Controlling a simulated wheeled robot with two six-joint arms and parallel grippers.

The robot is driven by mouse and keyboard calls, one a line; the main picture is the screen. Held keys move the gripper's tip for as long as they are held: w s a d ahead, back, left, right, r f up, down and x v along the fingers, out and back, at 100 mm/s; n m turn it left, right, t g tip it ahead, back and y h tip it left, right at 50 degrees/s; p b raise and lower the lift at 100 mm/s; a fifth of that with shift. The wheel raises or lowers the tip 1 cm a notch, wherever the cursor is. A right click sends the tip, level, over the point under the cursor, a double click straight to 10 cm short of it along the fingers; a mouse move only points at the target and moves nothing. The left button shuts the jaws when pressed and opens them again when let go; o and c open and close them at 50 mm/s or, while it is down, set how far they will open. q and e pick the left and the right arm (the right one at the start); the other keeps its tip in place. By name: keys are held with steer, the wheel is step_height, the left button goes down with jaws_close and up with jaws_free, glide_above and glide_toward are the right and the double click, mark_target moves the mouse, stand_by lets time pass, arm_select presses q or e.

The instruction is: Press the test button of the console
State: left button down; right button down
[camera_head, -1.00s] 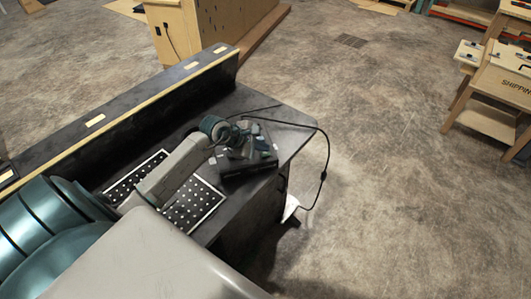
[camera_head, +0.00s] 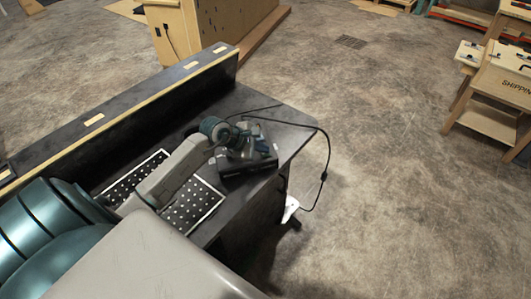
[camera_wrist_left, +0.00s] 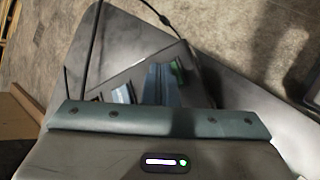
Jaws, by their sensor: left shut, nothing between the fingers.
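The console (camera_head: 258,163) is a dark low box on the black worktop, near its right end. My left gripper (camera_head: 248,146) is shut and empty, right over the console, and covers much of its top. Whether it touches the console I cannot tell. In the left wrist view the console (camera_wrist_left: 205,82) lies just beyond my gripper's teal front edge, dark, with a small green spot on it. The test button cannot be made out in either view. My right gripper is not in view.
A black cable (camera_head: 318,131) loops from the console over the worktop's right edge. A perforated panel (camera_head: 195,209) lies under my left arm. A raised ledge (camera_head: 130,118) runs along the worktop's back.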

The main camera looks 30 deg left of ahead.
mark_target(262, 154)
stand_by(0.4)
arm_select(q)
steer(key=shift+r, duration=0.8)
steer(key=shift+p, duration=0.3)
steer(key=shift+r+p, duration=1.05)
steer(key=shift+r, duration=1.45)
steer(key=shift+f, duration=0.1)
